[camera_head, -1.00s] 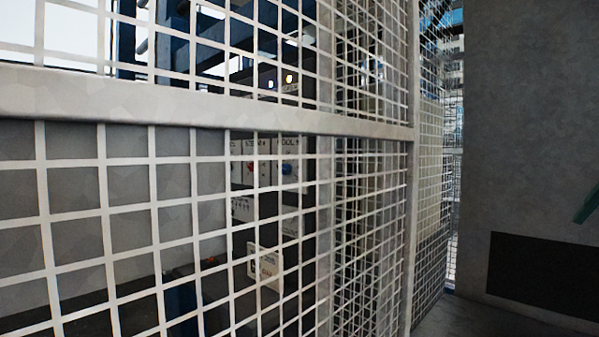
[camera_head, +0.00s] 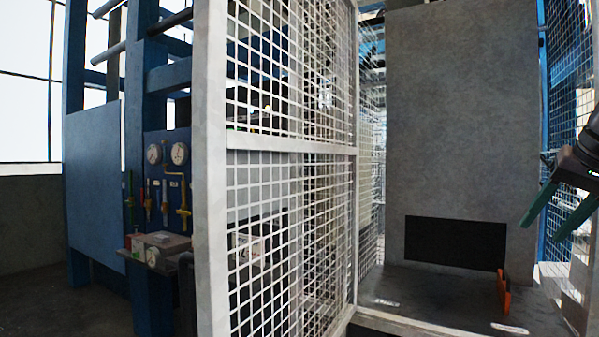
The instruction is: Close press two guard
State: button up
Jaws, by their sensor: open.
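A white wire-mesh guard (camera_head: 292,146) in a pale metal frame fills the middle of the head view. Its near upright post stands left of centre, and the mesh runs back to a far post. I cannot tell from the picture whether it is press two's guard. My gripper (camera_head: 548,222) is at the right edge, with two dark green fingers spread apart and nothing between them. It is to the right of the mesh and apart from it.
A blue press frame with gauges (camera_head: 167,154) and a small box (camera_head: 160,251) stands left. A grey panel (camera_head: 460,130) with a black lower opening (camera_head: 455,243) stands behind. An orange upright piece (camera_head: 503,292) stands on the dark floor (camera_head: 440,288) at right.

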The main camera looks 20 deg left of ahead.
aim_at(237, 175)
jog(key=k+j+z, duration=0.25)
jog(key=k+j, duration=0.55)
jog(key=j, duration=0.3)
jog(key=j+z, duration=0.1)
jog(key=j, duration=0.35)
jog(key=k+j, duration=0.15)
jog(key=j, duration=0.25)
jog(key=k+j, duration=0.1)
jog(key=j, duration=0.3)
jog(key=k+j+z, duration=0.1)
jog(key=j, duration=0.3)
jog(key=k+j, duration=0.15)
jog(key=j, duration=0.25)
jog(key=i, duration=0.25)
jog(key=z, duration=0.05)
